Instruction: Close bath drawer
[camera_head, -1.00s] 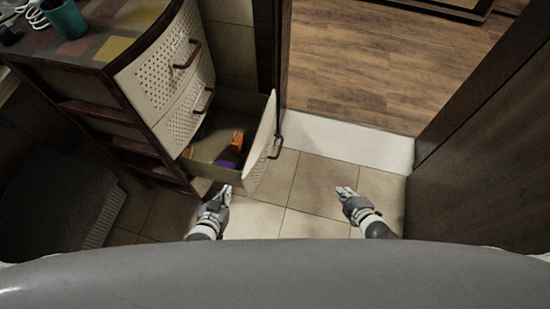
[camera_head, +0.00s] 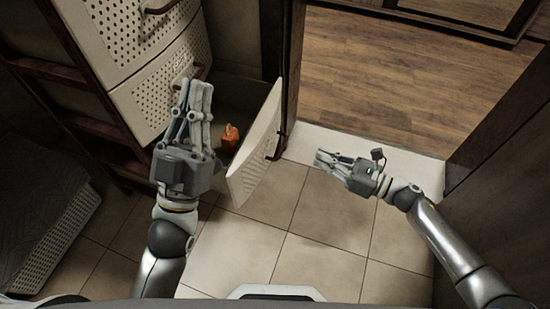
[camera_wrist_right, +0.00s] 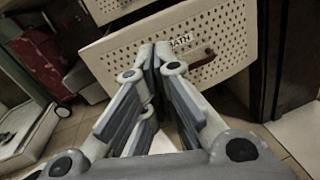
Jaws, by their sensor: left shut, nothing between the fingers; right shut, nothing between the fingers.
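The bath drawer (camera_head: 256,146) is the lowest drawer of the cabinet and stands pulled open, its white perforated front facing right. It also shows in the right wrist view (camera_wrist_right: 228,45), with a dark handle and lettering partly hidden by the fingers. An orange item (camera_head: 230,137) lies inside it. My left gripper (camera_head: 194,88) is shut and empty, over the drawer's near left side in the head view, hiding part of it. My right gripper (camera_head: 322,158) is shut and empty, to the right of the drawer front and apart from it.
The cabinet's upper drawers (camera_head: 150,85) are shut. A doorway with a wooden floor (camera_head: 385,85) lies behind, with a dark door (camera_head: 495,160) at the right. A grey perforated basket (camera_head: 45,215) stands at the left. Tiled floor (camera_head: 320,225) is clear in the middle.

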